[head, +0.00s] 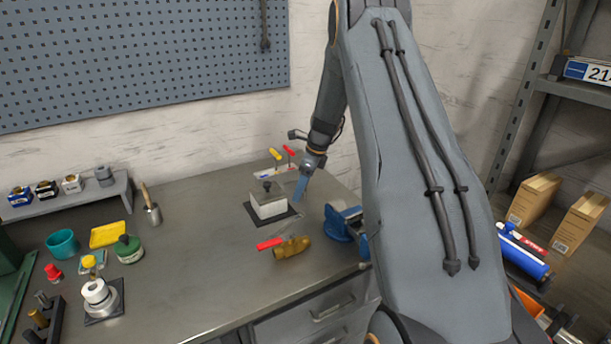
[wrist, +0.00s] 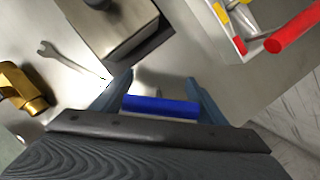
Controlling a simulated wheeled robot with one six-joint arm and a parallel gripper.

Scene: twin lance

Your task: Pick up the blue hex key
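In the wrist view, the blue handle of the hex key (wrist: 160,105) lies crosswise between the two fingers of my gripper (wrist: 160,88). Its ends meet the inner faces of both fingers, so my gripper is shut on it. The key's shaft is not clear. In the head view, my gripper (head: 301,187) is above the back right of the bench, just right of a pale holder (head: 264,174). Yellow (head: 275,154) and red (head: 289,151) handles stand at that holder. The blue handle cannot be made out between the fingers in the head view.
A metal block on a dark base (head: 268,208) stands just left of my gripper. A brass valve with a red handle (head: 291,247) and a blue vise (head: 342,222) are nearer. A wrench (wrist: 72,61) lies on the bench (head: 200,270). The bench's middle is fairly clear.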

